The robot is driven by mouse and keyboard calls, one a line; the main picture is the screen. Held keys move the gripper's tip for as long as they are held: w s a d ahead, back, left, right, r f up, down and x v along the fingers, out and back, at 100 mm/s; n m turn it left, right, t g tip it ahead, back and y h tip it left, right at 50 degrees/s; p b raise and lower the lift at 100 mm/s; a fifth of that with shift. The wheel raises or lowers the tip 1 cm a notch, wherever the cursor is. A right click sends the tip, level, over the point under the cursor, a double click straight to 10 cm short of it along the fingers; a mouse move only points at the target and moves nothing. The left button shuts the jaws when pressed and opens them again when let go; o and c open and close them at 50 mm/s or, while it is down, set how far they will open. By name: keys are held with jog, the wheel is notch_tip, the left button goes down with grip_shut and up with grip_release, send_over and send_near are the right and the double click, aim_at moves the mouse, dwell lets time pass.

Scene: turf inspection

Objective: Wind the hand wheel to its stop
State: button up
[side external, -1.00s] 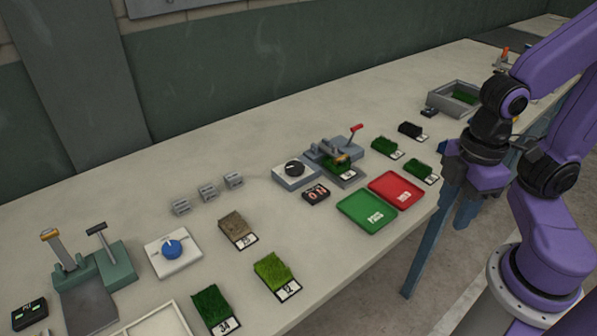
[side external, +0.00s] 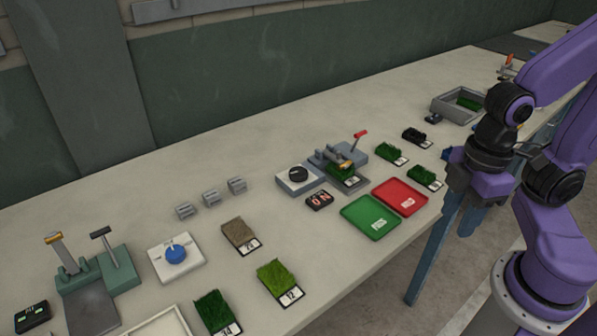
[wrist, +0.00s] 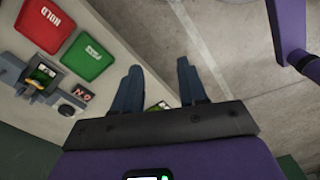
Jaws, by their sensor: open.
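A black round wheel (side external: 298,174) sits on a grey block on the bench, left of a grey press with a red-tipped lever (side external: 352,141). I take it to be the hand wheel; it also shows at the lower left of the wrist view (wrist: 66,110). A blue knob (side external: 175,254) on a white plate stands farther left. My gripper (wrist: 158,88) is open and empty, its fingers apart in the wrist view. It hangs off the bench's front edge at the right of the side view (side external: 463,212), well away from the wheel and touching nothing I can see.
A small display (side external: 319,200), a green tray (side external: 364,205) and a red tray (side external: 407,188) lie near the wheel. Several turf samples (side external: 280,280) and three small grey blocks (side external: 211,198) stand on the bench. A green lever fixture (side external: 118,265) is at far left.

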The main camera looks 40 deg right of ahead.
jog(key=o, duration=0.5)
jog(key=shift+w+a, duration=0.1)
jog(key=shift+o, duration=0.6)
jog(key=w+a+r, duration=0.1)
jog(key=w+a, duration=0.2)
jog(key=w, duration=0.2)
jog(key=w+a+r+n, duration=0.1)
jog(key=w+a, duration=0.1)
jog(key=w, duration=0.4)
jog(key=shift+a+r, duration=0.4)
jog(key=n, duration=0.4)
send_over(298, 171)
jog(key=f, duration=0.2)
notch_tip(298, 171, down, 17)
jog(key=shift+s+r, duration=0.1)
jog(key=c, duration=1)
